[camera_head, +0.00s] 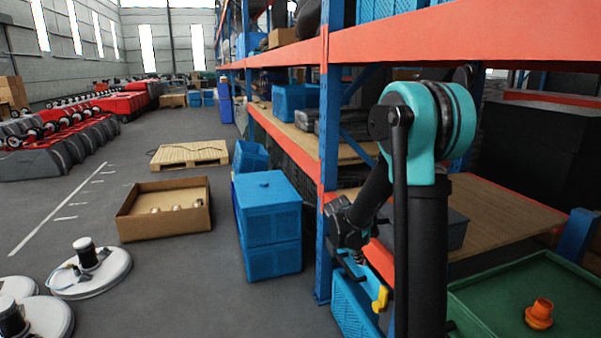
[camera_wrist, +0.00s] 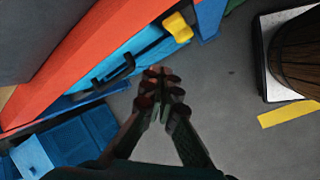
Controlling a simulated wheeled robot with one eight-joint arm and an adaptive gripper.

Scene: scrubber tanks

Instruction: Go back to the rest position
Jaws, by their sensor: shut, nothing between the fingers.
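My gripper (camera_wrist: 162,92) points down in the wrist view, its two dark fingers meeting at the tips with nothing between them. Grey floor shows beneath it. In the head view my teal and black arm stands in front of the shelf rack, bent at the elbow, with the forearm running down to the left. The fingers are hard to make out there. A yellow piece (camera_head: 380,298) is by the blue crate (camera_head: 352,306) low at the rack. In the wrist view the yellow piece (camera_wrist: 178,27) is up and right of my fingertips, apart from them.
The blue and orange rack (camera_head: 328,130) stands close to my arm. Stacked blue bins (camera_head: 268,225) and a cardboard box (camera_head: 165,208) are on the floor to the left. A green tray (camera_head: 490,305) holds an orange part (camera_head: 539,314). The aisle between has open floor.

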